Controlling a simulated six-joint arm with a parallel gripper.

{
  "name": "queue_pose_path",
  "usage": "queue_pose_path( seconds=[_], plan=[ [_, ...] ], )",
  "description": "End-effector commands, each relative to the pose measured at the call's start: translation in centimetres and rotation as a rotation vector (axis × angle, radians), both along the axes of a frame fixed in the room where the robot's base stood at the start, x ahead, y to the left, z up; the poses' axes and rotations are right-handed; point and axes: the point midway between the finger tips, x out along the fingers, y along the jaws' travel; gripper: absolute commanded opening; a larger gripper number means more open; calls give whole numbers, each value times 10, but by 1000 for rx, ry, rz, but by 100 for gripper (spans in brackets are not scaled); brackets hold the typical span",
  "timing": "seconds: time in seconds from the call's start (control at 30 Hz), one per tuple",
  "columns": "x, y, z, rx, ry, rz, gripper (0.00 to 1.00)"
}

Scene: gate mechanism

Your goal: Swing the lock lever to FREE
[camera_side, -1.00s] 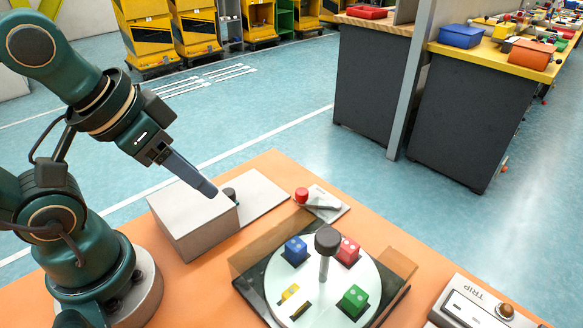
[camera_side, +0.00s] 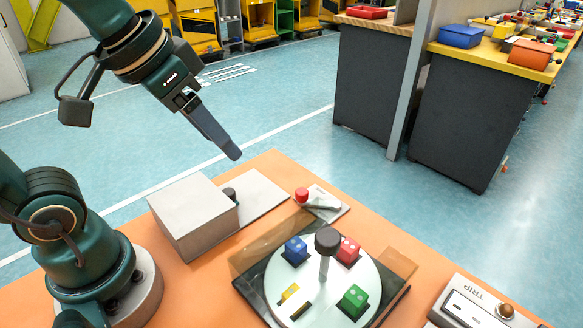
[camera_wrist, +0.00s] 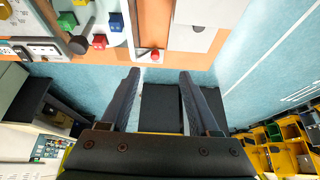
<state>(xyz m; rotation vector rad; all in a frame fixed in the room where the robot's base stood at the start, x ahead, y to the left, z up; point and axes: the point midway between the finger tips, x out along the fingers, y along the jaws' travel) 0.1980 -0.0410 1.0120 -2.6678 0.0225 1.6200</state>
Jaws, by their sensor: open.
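A small lever with a red knob (camera_side: 302,195) sits on a pale plate (camera_side: 332,212) near the table's far edge, between the grey box and the round plate. I take it for the lock lever; no FREE marking is readable. In the wrist view the red knob (camera_wrist: 154,55) shows just beyond and between my fingertips, slightly left of centre. My gripper (camera_side: 234,154) is in the air, above and to the left of the lever in the side view, touching nothing. In the wrist view my gripper (camera_wrist: 160,73) has its two fingers spread apart with nothing between them.
A grey box (camera_side: 192,222) with a dark knob (camera_side: 230,193) stands left of the lever. A white round plate (camera_side: 328,306) carries coloured blocks and a dark-topped post (camera_side: 327,240), with clear panels around it. A TRIP box (camera_side: 478,305) stands at the right.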

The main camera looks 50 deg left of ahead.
Motion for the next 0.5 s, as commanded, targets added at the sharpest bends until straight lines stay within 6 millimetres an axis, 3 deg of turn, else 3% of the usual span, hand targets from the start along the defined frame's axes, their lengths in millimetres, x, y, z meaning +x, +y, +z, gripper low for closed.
queue_pose_path(
  seconds=[0.27, 0.5],
  plan=[
    [66, -3, 5, 7, 121, -25, 62],
    [118, -6, -25, 12, 242, -42, 62]
  ],
)
